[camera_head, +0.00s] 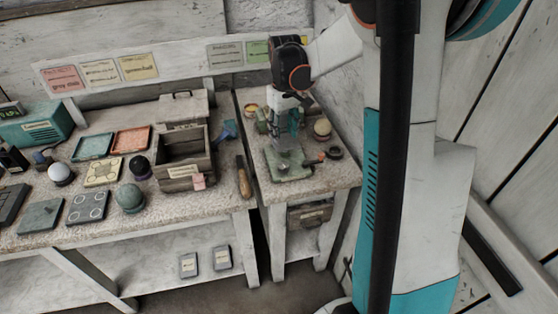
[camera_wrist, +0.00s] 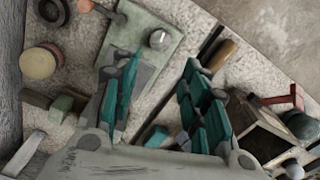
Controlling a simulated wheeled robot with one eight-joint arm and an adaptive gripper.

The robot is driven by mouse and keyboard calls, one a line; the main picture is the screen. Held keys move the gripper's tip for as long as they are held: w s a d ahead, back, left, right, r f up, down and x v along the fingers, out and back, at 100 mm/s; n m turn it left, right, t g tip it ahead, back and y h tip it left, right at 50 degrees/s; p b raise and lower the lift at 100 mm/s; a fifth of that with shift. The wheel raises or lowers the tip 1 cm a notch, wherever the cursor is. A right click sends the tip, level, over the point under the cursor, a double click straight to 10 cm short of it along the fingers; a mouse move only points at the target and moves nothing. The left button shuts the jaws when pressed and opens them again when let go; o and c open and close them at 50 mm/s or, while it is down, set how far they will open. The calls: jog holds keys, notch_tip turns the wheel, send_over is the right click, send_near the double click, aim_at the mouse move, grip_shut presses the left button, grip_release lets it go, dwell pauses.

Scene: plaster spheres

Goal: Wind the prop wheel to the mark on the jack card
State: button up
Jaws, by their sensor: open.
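A green plate (camera_head: 293,174) lies on the right bench, with a small pale round knob on it, seen in the wrist view (camera_wrist: 160,39). A rod with a reddish end (camera_head: 322,156) sticks out from the plate's side. I cannot tell which part is the prop wheel. My gripper (camera_head: 288,143) is above the plate in the head view and hides part of it. In the wrist view its teal fingers (camera_wrist: 163,92) are apart with nothing between them; the knob lies beyond them. Cards hang on the wall, including a green one (camera_head: 257,51); their text is unreadable, so the jack card is uncertain.
A wooden-handled tool (camera_head: 243,178) lies left of the gap between benches. An open wooden box (camera_head: 184,168), trays and spheres crowd the left bench.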

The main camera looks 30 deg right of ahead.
aim_at(283, 164)
notch_tip(283, 164, down, 14)
jog(key=b, duration=0.4)
jog(key=shift+r, duration=0.1)
jog(key=c, duration=0.8)
